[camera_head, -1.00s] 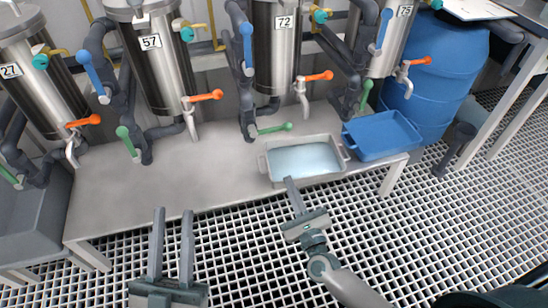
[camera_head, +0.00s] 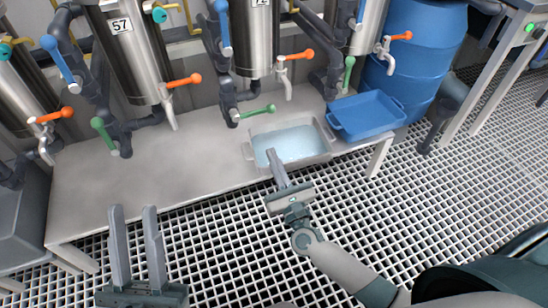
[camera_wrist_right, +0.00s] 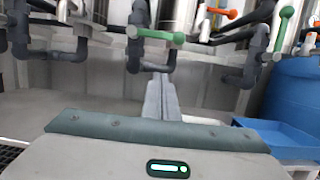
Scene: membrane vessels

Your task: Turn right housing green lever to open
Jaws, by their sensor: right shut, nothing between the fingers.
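The rightmost steel housing (camera_head: 352,30) has a green lever (camera_head: 348,73) at its lower pipe, standing nearly upright. Another green lever (camera_head: 258,110) lies near level under the housing marked 72. In the right wrist view, a level green lever (camera_wrist_right: 155,35) shows just above my fingers, and an upright one (camera_wrist_right: 284,30) is further right. My right gripper (camera_head: 273,155) is shut and empty, its tips in front of the grey tray in the picture and apart from the levers. My left gripper (camera_head: 134,208) is open and empty in front of the bench, at lower left.
A grey tray (camera_head: 328,132) with pale liquid and a blue tray (camera_head: 366,127) stand on the bench (camera_head: 110,188). A blue barrel (camera_head: 420,50) stands behind at right. Orange levers (camera_head: 295,55) and dark pipes crowd the housings. Grated floor is free in front.

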